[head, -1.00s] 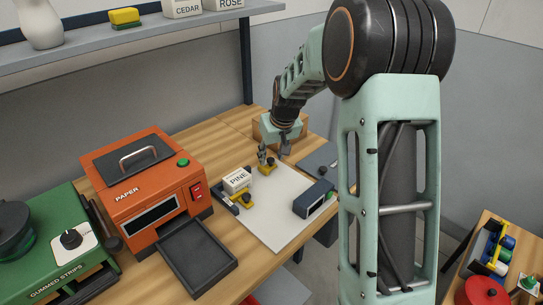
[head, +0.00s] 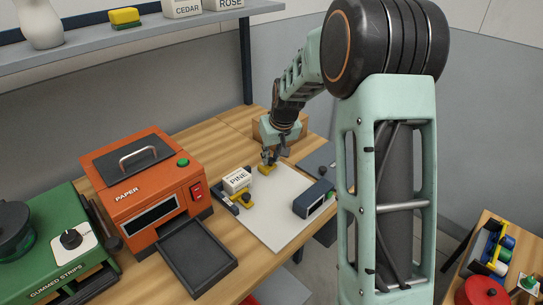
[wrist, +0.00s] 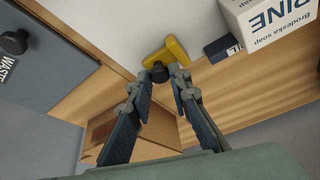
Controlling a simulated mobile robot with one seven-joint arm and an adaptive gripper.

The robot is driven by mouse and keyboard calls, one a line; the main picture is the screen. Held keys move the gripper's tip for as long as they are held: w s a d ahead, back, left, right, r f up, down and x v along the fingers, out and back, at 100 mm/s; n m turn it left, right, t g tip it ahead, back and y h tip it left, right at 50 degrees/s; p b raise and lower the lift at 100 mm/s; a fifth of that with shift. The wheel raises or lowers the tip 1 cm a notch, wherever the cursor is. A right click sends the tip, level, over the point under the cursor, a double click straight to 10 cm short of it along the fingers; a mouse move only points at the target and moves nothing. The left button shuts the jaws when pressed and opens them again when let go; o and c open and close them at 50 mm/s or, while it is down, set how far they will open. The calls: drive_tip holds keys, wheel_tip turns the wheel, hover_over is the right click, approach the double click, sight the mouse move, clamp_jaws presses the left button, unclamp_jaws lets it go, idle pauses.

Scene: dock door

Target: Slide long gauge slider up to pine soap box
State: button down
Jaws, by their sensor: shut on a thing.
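The white pine soap box (head: 237,180) stands at the left side of the white board, marked PINE; it shows at the top right of the wrist view (wrist: 275,22). A yellow slider (wrist: 172,50) with a black knob (wrist: 157,73) lies on the board beyond the box, with a gap between them; in the head view this slider (head: 266,169) is partly hidden. I take it to be the long gauge slider. My gripper (wrist: 165,73) is shut on its knob. A second yellow slider (head: 246,198) sits at the near side of the box.
A dark blue block (wrist: 222,48) lies beside the box. A dark gauge-like box (head: 314,200) stands at the board's right. The orange PAPER machine (head: 148,190) and its dark tray (head: 197,257) are at left. The white board's middle (head: 275,210) is clear.

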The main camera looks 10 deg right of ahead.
sight(260, 168)
drive_tip(key=s+a, duration=0.1)
drive_tip(key=s+a+b, duration=0.1)
drive_tip(key=a, duration=0.1)
drive_tip(key=shift+s+a, duration=0.2)
drive_tip(key=shift+a, duration=0.05)
drive_tip(key=c, duration=1.8)
unclamp_jaws()
drive_tip(key=shift+r, duration=0.1)
drive_tip(key=v, duration=1.1)
drive_tip(key=shift+r, duration=0.35)
drive_tip(key=shift+s+d, duration=0.15)
